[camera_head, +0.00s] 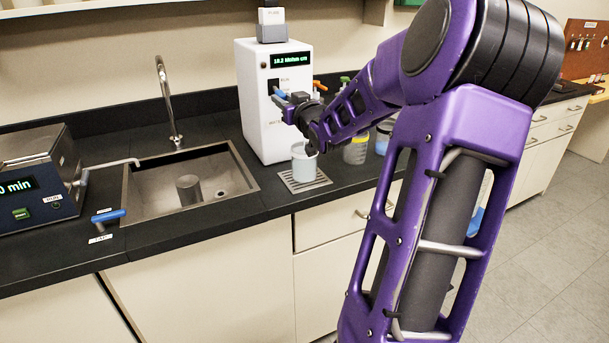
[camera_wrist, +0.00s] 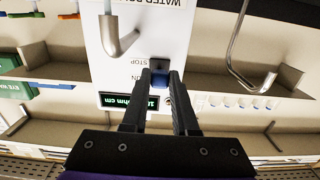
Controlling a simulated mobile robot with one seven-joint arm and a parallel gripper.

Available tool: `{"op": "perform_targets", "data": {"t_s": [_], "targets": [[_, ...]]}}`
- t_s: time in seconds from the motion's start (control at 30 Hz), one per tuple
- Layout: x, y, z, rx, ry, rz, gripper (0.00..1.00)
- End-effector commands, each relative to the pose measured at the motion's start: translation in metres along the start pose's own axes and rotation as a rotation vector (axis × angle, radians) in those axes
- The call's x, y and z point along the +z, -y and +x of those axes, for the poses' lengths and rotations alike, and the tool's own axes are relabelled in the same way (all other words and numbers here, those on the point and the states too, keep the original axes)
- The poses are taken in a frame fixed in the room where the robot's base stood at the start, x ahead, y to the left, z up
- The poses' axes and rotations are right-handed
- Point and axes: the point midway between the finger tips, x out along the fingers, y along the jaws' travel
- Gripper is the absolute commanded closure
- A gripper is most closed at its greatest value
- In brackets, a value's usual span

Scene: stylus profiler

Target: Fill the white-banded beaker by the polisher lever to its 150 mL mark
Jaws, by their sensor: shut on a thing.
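The polisher is a white box (camera_head: 262,125) with a lit display reading about 18.2 Mohm cm. My gripper (camera_head: 287,101) is at its front, shut on the blue lever (camera_head: 280,93). In the wrist view my gripper (camera_wrist: 163,88) has its fingers on either side of the blue lever (camera_wrist: 160,103), in front of the polisher's face (camera_wrist: 170,30). A pale beaker (camera_head: 304,165) stands upright on the drip tray (camera_head: 305,183) below my wrist. My wrist hides part of its rim. Its marks and water level cannot be read. The grey spout (camera_wrist: 117,35) shows in the wrist view; the beaker does not.
Beakers with yellow (camera_head: 356,150) and blue (camera_head: 384,136) parts stand right of the tray, close to my arm. A sink (camera_head: 150,195) with a tall faucet (camera_head: 166,95) is at left, with a blue tap lever (camera_head: 108,215) in front. A bath unit (camera_head: 40,175) stands far left.

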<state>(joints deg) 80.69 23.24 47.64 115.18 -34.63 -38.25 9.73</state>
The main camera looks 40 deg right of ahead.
Motion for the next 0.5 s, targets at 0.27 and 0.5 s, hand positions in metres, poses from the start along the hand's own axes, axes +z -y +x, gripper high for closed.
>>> {"op": "perform_targets", "data": {"t_s": [0.27, 0.5], "targets": [[0.0, 0.003, 0.002, -0.007, -0.011, 0.0, 1.0], [0.012, 0.004, 0.007, -0.01, -0.184, 0.005, 1.0]]}}
